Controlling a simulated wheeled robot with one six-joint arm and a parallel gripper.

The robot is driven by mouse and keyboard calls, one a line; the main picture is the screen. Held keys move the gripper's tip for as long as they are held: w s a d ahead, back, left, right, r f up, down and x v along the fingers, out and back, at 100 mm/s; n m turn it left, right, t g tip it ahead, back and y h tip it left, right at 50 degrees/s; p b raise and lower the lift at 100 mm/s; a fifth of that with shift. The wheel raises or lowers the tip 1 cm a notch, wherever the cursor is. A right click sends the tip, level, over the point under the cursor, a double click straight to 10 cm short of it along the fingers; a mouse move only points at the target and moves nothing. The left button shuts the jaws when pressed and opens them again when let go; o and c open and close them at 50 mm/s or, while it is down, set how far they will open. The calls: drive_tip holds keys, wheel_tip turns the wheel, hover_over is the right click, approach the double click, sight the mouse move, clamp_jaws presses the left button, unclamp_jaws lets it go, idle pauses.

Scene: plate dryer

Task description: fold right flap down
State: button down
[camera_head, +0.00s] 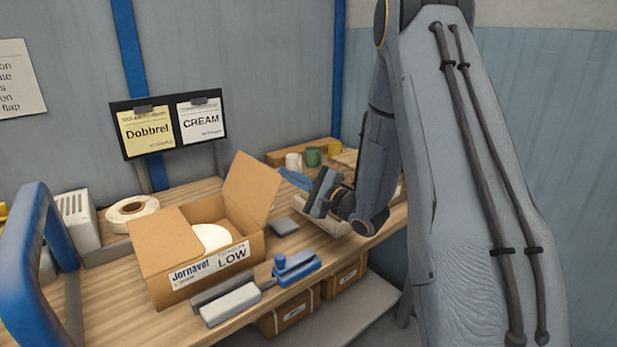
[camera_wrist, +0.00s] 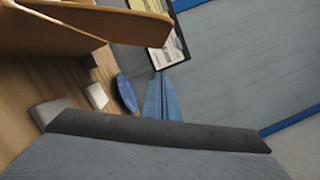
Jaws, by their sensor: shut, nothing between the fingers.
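The open cardboard box (camera_head: 190,275) stands on the wooden bench with a label on its front. Its right flap (camera_head: 252,186) stands up, leaning a little to the right. Its left flap (camera_head: 158,238) lies low, sloping at the left side. A white round thing (camera_head: 211,236) shows inside the box. My gripper (camera_head: 322,192) is shut and empty, to the right of the right flap and apart from it.
A tape roll (camera_head: 132,212) and sign board (camera_head: 168,128) are behind the box.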

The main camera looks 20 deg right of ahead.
sight(249, 184)
drive_tip(key=shift+w+a+r+p, duration=0.15)
drive_tip(key=shift+a+r+p, duration=0.25)
drive_tip(key=shift+a, duration=0.3)
drive_tip(key=shift+w+a+r+p, duration=0.1)
drive_tip(key=shift+a+r+p, duration=0.25)
drive_tip(key=shift+a, duration=0.4)
drive_tip(key=shift+w+a+r+p, duration=0.15)
drive_tip(key=shift+a+r+p, duration=0.2)
drive_tip(key=shift+a, duration=0.35)
